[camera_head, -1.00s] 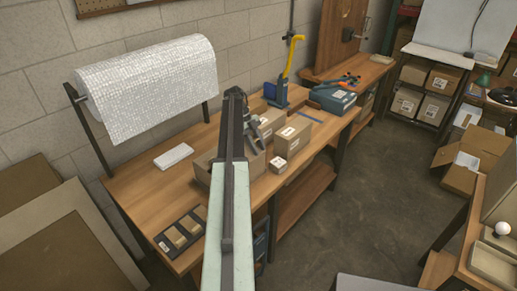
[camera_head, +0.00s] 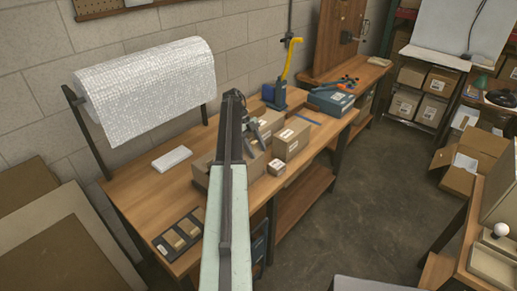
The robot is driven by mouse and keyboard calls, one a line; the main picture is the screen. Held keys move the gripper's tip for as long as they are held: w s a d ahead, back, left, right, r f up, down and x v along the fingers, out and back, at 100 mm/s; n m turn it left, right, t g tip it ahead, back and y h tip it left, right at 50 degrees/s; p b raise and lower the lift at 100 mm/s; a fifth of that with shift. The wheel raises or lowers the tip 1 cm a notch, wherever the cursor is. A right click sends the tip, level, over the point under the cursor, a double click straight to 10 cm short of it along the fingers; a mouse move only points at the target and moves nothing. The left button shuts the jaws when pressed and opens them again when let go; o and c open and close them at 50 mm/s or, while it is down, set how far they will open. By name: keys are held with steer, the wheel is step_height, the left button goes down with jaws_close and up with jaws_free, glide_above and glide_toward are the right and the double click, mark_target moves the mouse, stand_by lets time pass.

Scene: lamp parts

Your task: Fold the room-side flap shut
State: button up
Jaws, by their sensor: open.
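A brown carton (camera_head: 256,168) stands on the wooden workbench (camera_head: 140,192), largely hidden behind my arm. Its right side shows past the arm and a small part shows on the left. I cannot make out the room-side flap or its angle. My gripper (camera_head: 257,133) is open and hangs over the carton's far right part, small and partly hidden by my arm. I cannot tell whether it touches cardboard.
A taller closed box (camera_head: 292,141) and a small box (camera_head: 277,167) stand right of the carton. A white block (camera_head: 172,158) and a dark tray (camera_head: 179,235) lie to the left. A bubble-wrap roll (camera_head: 148,85) hangs behind.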

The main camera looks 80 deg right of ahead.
steer(key=p+v, duration=0.6)
steer(key=v, duration=0.1)
steer(key=shift+r, duration=0.25)
steer(key=shift+w+d+r, duration=0.15)
